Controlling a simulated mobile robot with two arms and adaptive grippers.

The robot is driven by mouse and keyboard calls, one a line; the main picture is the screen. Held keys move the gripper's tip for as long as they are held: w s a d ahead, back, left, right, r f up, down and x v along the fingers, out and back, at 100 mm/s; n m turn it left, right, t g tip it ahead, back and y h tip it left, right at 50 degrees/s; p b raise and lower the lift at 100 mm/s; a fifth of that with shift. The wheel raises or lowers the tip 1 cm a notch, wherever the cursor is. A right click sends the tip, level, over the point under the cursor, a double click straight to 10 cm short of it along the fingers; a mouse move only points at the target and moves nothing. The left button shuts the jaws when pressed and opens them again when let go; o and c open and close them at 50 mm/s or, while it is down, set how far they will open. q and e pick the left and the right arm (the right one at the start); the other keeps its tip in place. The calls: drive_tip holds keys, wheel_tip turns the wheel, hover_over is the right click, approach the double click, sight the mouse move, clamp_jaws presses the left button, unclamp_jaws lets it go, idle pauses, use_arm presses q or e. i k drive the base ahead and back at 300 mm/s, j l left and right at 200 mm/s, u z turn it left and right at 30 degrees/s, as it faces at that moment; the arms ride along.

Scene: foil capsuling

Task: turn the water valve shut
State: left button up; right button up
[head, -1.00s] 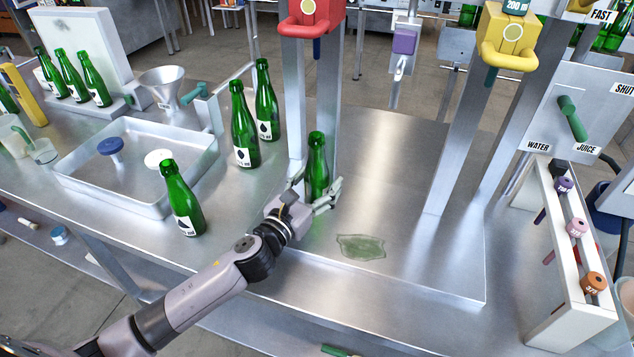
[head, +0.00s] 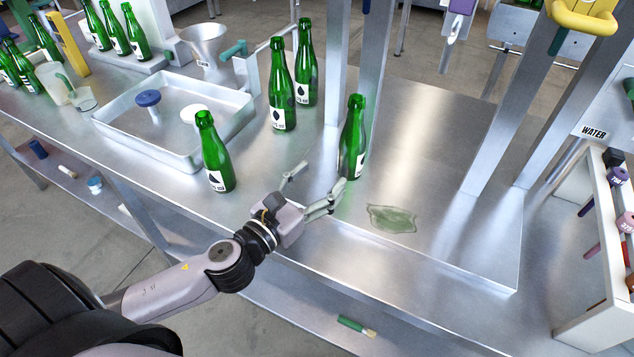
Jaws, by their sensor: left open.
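A grey panel (head: 618,112) with a "WATER" label (head: 594,132) is at the right edge of the head view. Only the end of its green lever (head: 630,88) shows; the rest of the lever is cut off by the frame, so its full setting cannot be read. My left gripper (head: 317,180) is open and empty at the front of the steel bench. It is just in front of a green bottle (head: 353,140) that stands upright by the metal posts. My right gripper is out of view.
A greenish puddle (head: 391,219) lies on the bench right of my left gripper. Several green bottles stand at the left, one near the steel tray (head: 150,150). A white rack (head: 585,260) with coloured knobs is at the right. A yellow-handled fixture (head: 583,15) hangs above.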

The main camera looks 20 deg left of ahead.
sight(240, 46)
drive_tip(key=u, duration=1.25)
